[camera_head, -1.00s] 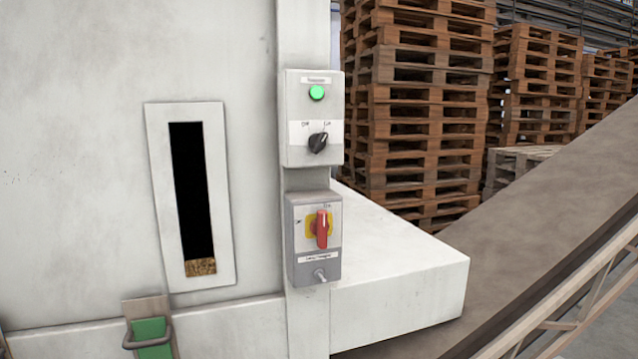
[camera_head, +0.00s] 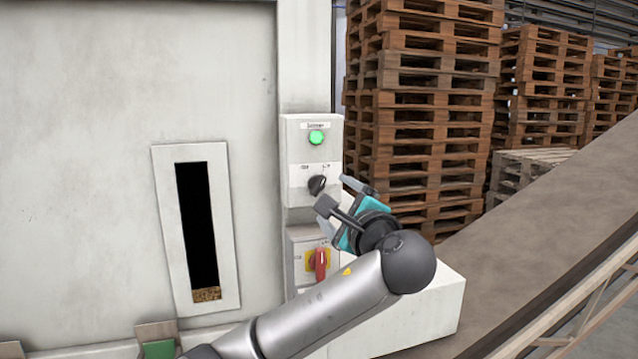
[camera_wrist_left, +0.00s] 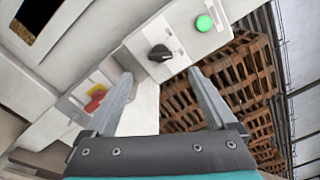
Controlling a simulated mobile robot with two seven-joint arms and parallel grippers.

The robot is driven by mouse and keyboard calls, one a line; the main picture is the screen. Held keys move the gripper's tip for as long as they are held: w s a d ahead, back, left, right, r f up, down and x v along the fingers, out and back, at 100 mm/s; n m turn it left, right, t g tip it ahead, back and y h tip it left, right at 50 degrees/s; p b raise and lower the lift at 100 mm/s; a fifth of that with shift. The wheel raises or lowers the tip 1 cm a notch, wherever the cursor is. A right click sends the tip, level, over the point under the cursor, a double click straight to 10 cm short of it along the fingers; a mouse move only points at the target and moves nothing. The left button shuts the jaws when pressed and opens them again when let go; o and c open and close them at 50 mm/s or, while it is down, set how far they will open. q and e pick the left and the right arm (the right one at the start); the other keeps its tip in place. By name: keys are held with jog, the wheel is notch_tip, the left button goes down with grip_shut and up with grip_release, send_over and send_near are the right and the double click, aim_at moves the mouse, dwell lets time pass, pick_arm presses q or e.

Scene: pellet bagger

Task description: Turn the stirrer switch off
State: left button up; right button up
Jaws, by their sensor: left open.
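The upper grey control box (camera_head: 296,160) is fixed to the machine's post. It carries a black rotary switch (camera_head: 317,184) between Off and On marks, below a lit green lamp (camera_head: 316,137). Its handle slants toward On. The label is too blurred to read surely. My left gripper (camera_head: 336,193) is open and empty, just right of and below the black switch, apart from it. In the left wrist view the black switch (camera_wrist_left: 160,53) shows beyond and between the fingertips. My right gripper is not in view.
A lower box holds a red rotary handle on yellow (camera_head: 318,262), partly behind my left arm. A slotted level window (camera_head: 197,230) is in the panel at left. Pallet stacks (camera_head: 425,110) and an inclined conveyor (camera_head: 540,230) stand at right.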

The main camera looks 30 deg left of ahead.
aim_at(318, 186)
pick_arm(q)
jog(key=p+x, duration=0.2)
jog(key=x, duration=0.8)
jog(key=shift+w, duration=0.25)
jog(key=c, duration=1.4)
